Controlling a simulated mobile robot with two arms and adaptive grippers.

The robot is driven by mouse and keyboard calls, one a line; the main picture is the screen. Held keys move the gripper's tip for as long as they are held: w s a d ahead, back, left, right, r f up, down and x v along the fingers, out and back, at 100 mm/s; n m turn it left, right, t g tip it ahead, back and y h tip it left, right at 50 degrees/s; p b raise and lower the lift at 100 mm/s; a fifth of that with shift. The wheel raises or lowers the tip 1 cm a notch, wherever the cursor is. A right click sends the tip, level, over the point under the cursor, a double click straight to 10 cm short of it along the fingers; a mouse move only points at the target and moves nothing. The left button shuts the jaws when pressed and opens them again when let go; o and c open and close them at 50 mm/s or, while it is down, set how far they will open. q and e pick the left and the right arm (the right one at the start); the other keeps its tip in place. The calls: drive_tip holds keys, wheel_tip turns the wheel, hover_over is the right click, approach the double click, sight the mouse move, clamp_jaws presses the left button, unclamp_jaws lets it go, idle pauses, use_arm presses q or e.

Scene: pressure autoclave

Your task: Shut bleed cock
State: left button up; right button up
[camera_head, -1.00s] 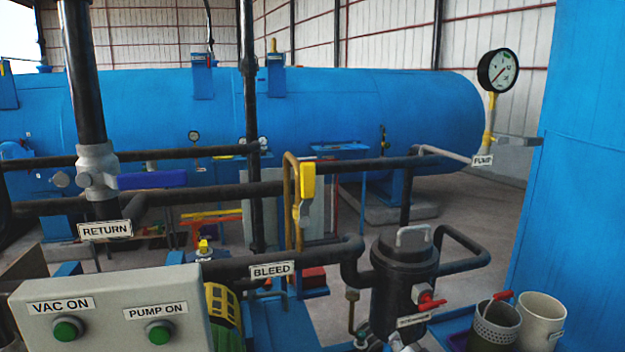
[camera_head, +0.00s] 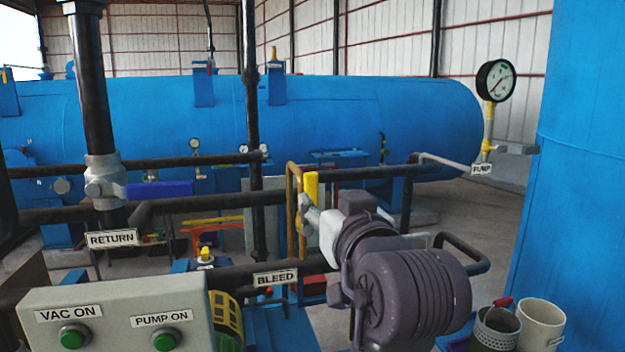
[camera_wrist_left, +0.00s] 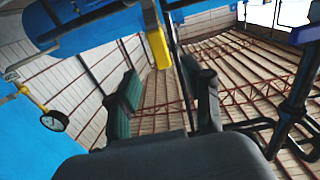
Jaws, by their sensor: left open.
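The bleed cock's yellow handle (camera_head: 311,188) stands upright on the thin brownish-yellow pipe above the BLEED label (camera_head: 275,278). The yellow handle (camera_wrist_left: 158,48) shows just beyond the fingertips, roughly in line with the gap. I cannot tell whether a finger touches it. My right gripper is not in view.
The grey button box (camera_head: 115,315) is at lower left. A blue-handled return valve (camera_head: 105,182) sits at left. Two pots, one white (camera_head: 541,322), stand at lower right. Dark pipes run across.

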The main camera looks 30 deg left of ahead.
sight(312, 187)
use_arm(q)
drive_tip(key=p+x, duration=0.2)
drive_tip(key=x, duration=0.6)
drive_tip(key=shift+w+a, duration=0.2)
drive_tip(key=shift+a, duration=0.1)
clamp_jaws()
